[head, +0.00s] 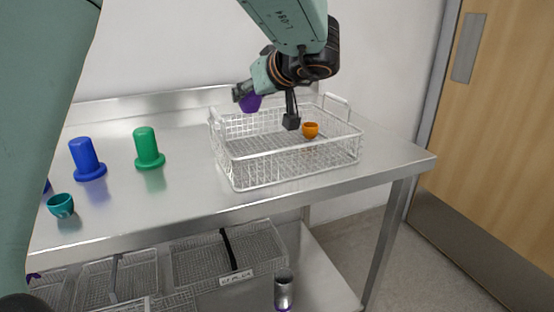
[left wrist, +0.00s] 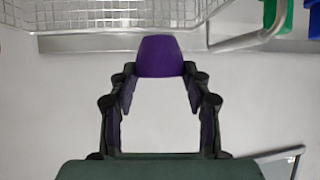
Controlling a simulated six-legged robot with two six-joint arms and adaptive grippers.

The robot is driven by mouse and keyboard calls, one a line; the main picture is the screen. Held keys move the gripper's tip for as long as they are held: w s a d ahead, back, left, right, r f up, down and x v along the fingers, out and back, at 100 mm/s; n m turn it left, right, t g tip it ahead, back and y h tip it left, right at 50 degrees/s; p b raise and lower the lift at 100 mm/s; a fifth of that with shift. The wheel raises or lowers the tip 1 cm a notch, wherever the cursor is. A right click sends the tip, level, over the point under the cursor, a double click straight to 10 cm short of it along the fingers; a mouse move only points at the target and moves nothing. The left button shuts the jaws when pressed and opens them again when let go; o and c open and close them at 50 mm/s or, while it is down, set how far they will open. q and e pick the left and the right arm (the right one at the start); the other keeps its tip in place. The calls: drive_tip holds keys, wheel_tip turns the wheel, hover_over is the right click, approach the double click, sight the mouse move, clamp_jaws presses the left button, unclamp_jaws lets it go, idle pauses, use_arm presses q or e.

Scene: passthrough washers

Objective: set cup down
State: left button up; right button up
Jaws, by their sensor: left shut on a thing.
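A purple cup (head: 250,103) is held at the tips of my left gripper (head: 243,93). It shows up close between both fingers in the left wrist view (left wrist: 160,57). My left gripper is shut on it, and its fingertips are partly hidden by the cup. In the head view the cup appears in front of the back left rim of the white wire basket (head: 240,177); its exact height above the basket is hard to tell. An orange cup (head: 311,130) is inside the basket toward the right. My right gripper is not in view.
The basket stands on a steel table (head: 180,195). Left of it are a green post (head: 147,148), a blue post (head: 86,158) and a teal cup (head: 61,205). Several wire baskets (head: 230,250) lie below the tabletop. A wooden door (head: 505,130) is at right.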

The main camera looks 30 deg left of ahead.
use_arm(q)
drive_tip(key=shift+a+f, duration=0.1)
drive_tip(key=shift+f, duration=0.3)
drive_tip(key=f+b, duration=0.3)
drive_tip(key=f, duration=0.2)
drive_tip(key=shift+s+d+f+b, duration=0.1)
drive_tip(key=shift+d+b, duration=0.1)
drive_tip(key=shift+b, duration=0.15)
drive_tip(key=shift+s+f+b, duration=0.1)
drive_tip(key=shift+f+b, duration=1.1)
drive_tip(key=shift+f, duration=0.95)
drive_tip(key=shift+a, duration=0.1)
drive_tip(key=o, duration=1)
drive_tip(key=shift+f, duration=0.1)
drive_tip(key=shift+o, duration=0.2)
drive_tip(key=shift+r, duration=0.2)
